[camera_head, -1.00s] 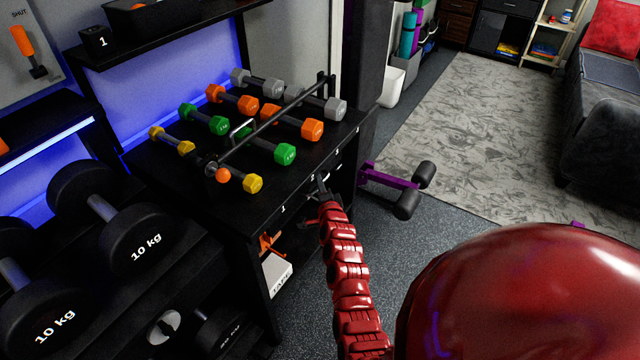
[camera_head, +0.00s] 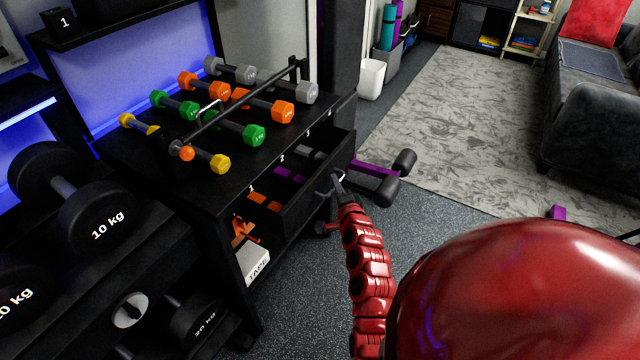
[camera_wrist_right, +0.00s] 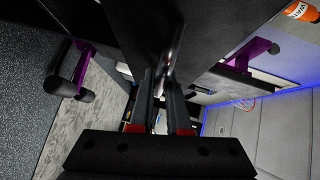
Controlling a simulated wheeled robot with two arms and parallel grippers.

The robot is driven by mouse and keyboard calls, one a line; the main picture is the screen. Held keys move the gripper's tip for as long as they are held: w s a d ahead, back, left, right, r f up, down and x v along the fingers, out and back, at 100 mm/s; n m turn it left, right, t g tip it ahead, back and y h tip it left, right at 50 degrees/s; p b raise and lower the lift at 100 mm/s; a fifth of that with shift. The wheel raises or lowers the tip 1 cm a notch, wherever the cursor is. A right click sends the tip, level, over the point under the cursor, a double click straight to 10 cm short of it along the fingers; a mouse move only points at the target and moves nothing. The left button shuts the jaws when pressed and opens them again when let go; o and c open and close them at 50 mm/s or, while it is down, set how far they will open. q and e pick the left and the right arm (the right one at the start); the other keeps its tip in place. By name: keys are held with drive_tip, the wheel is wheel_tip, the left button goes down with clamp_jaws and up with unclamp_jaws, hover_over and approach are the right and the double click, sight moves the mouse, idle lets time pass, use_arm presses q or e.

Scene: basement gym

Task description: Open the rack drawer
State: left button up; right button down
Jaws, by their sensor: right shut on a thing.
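The black rack (camera_head: 130,147) stands at the left with its drawer (camera_head: 302,203) pulled partly out under the top. Inside the drawer, orange, purple and grey items show in separate sections. My right gripper (camera_head: 335,183) is shut on the drawer handle (camera_head: 324,190), a thin metal bar on the drawer front. In the right wrist view, the two fingers of my right gripper (camera_wrist_right: 163,95) close on the handle against the dark drawer front. My left gripper is not in view.
Several coloured dumbbells (camera_head: 233,127) rest on the rack top. Large 10 kg dumbbells (camera_head: 97,215) sit at the lower left. A purple bench part with black rollers (camera_head: 376,180) stands just right of the drawer. Speckled floor (camera_head: 290,310) is clear below.

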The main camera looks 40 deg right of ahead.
drive_tip(key=s+d+b, duration=0.2)
drive_tip(key=s, duration=0.4)
drive_tip(key=shift+d, duration=0.2)
drive_tip(key=c, duration=0.9)
unclamp_jaws()
drive_tip(key=shift+d, duration=0.1)
drive_tip(key=p+v, duration=0.3)
drive_tip(key=v, duration=1.4)
